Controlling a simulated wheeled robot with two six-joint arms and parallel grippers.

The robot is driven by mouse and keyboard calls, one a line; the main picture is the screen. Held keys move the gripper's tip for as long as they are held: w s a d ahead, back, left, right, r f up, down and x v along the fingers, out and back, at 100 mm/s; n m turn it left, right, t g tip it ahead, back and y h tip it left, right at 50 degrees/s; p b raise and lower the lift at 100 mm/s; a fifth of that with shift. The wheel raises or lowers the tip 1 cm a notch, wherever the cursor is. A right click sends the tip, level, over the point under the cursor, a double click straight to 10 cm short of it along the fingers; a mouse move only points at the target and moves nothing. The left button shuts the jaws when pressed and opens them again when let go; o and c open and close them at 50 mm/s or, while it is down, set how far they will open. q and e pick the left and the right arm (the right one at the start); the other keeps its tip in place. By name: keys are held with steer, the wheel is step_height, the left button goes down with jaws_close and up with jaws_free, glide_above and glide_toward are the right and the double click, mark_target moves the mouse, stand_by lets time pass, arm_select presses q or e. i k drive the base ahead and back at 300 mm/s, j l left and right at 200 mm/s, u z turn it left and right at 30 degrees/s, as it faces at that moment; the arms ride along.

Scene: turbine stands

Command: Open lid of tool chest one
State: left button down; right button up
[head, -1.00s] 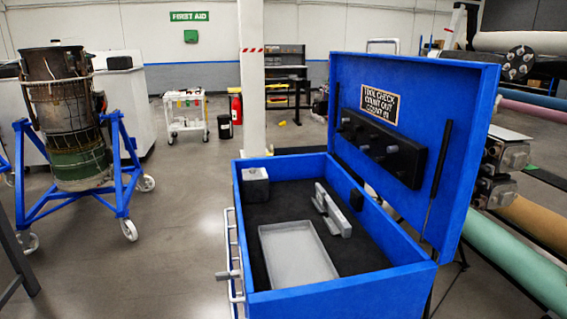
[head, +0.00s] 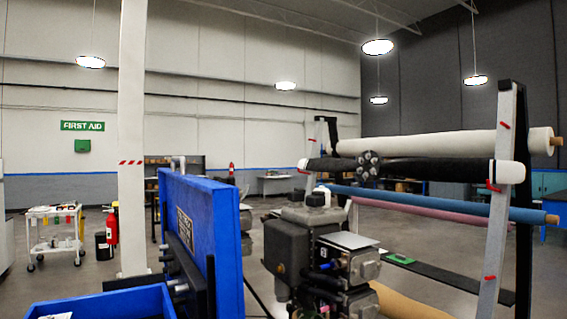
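The blue tool chest (head: 85,303) is at the bottom left, and only part of its box shows. Its lid (head: 229,240) stands open and upright, seen nearly edge-on. A dark tool holder with pegs is on the lid's inner face, beside a small label (head: 186,229). A grey handle (head: 178,164) shows at the lid's top edge. Most of the chest's inside is below the picture. Neither of my grippers is in view.
Grey machinery (head: 290,250) stands just right of the lid. A rack with fabric rolls (head: 430,145) is farther right. A white pillar (head: 132,140), a tool cart (head: 52,235) and a red extinguisher (head: 111,228) are at the left.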

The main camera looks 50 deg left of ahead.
mark_target(201, 247)
steer(key=i+u, duration=0.25)
steer(key=i, duration=0.2)
steer(key=i+l+u, duration=0.1)
steer(key=i+u, duration=0.2)
steer(key=i+l+u, duration=0.25)
steer(key=i, duration=0.25)
